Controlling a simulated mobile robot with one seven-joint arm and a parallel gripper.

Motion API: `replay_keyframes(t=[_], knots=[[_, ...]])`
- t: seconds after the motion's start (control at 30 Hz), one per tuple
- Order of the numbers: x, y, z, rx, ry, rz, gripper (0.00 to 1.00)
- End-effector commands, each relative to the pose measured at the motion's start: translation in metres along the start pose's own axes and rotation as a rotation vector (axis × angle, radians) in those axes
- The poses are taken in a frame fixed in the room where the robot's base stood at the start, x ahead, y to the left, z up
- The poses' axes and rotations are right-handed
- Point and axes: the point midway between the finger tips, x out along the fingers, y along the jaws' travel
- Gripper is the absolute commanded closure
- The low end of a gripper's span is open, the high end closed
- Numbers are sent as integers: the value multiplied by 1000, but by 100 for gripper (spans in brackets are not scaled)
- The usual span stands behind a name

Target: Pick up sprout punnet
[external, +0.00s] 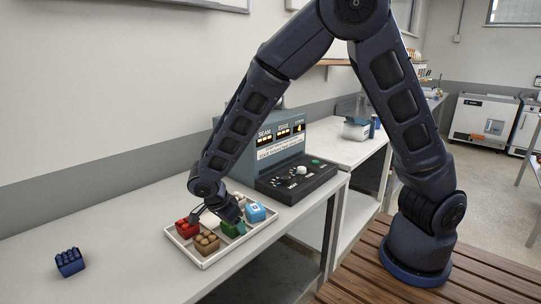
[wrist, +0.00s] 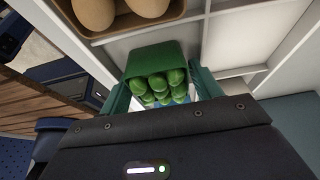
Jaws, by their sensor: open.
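The sprout punnet (wrist: 155,56) is a green tub with several round green sprouts, standing in the white divided tray. In the wrist view it lies between the two teal fingers of my gripper (wrist: 162,90), one on each side. The fingers are open; I cannot tell whether either touches the tub.
The tray (external: 207,265) also holds a red punnet (external: 186,228), a brown punnet (external: 207,243) and a blue-and-white one (external: 255,211). A dark blue punnet (external: 69,262) sits alone on the counter at left. A sealing machine (external: 268,150) stands close behind the tray.

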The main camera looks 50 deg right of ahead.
Motion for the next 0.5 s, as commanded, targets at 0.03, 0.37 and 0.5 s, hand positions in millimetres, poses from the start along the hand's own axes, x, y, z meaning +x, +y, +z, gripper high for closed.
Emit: replay_keyframes(t=[0.03,0.37,0.5], knots=[[0,0,0,0,0,0,36],[0,0,0,0,0,0,70],[-2,0,0,0,0,0,70]])
